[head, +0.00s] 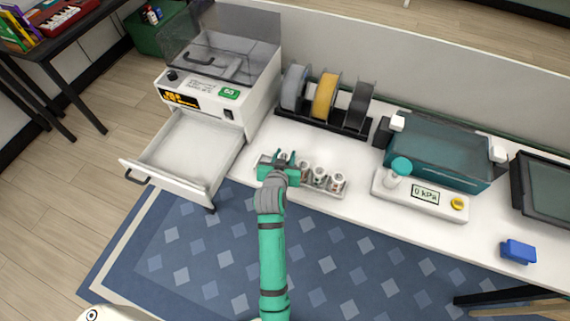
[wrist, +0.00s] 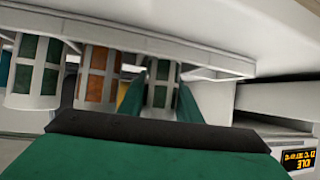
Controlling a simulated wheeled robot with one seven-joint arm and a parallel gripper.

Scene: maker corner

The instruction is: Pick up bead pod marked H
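A white rack (head: 325,192) on the bench holds a row of small white bead pods with windows of different colours. Several pods show to the right of my gripper, such as one pod (head: 320,175) with dark marks too small to read. My gripper (head: 284,158) is at the left end of the rack. In the wrist view its two green fingers stand either side of a pod with green windows (wrist: 159,92), which is still in the rack. Whether the fingers press on it cannot be told. No letter H can be read. An orange-windowed pod (wrist: 96,82) stands beside it.
An open white drawer (head: 185,150) juts out left of my gripper, below a machine with a clear lid (head: 215,75). Filament spools (head: 325,95) stand behind the rack.

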